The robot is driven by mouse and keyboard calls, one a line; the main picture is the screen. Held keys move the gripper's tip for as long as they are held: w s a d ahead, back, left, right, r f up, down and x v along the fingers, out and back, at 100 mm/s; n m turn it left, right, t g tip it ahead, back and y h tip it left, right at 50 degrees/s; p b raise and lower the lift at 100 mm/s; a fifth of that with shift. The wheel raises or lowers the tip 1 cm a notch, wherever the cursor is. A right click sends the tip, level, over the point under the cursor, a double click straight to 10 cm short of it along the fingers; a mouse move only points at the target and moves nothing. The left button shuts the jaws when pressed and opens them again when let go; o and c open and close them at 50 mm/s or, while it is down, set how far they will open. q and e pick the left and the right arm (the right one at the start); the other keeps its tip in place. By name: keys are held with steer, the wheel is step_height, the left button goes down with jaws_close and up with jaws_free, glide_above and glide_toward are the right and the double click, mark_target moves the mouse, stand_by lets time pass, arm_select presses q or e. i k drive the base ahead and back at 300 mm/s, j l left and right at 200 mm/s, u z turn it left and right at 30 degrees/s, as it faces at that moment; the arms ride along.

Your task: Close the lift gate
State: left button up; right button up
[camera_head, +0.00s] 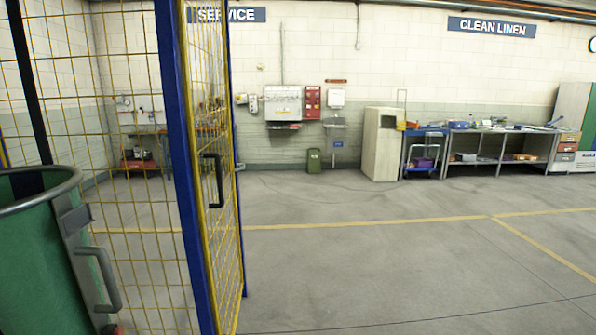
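A yellow mesh gate panel (222,225) stands left of the middle, seen steeply from the side. A black upright handle (213,181) is fixed to it. A thick blue post (179,150) stands at its near side, and a thinner blue upright shows at its far edge. I cannot tell from this angle whether a latch is engaged. Neither of my grippers is in view, and nothing is seen touching the handle.
A green round container (38,260) with a grey rim and side handle stands close at lower left. Yellow mesh fencing (125,200) rises behind it. The grey floor (390,265) right of the gate is clear. A cabinet (384,145) and workbenches (500,147) line the far wall.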

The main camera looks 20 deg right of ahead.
mark_target(180, 4)
steer(key=l+z, duration=0.2)
steer(key=i+l+z, duration=0.1)
steer(key=z, duration=0.2)
steer(key=i+z, duration=0.1)
steer(key=z, duration=0.25)
steer(key=i, duration=2.9)
steer(key=i+l+u, duration=0.1)
steer(key=i+u, duration=0.35)
steer(key=i+l+u, duration=0.25)
steer(key=i+u, duration=0.2)
steer(key=i+l+u, duration=0.45)
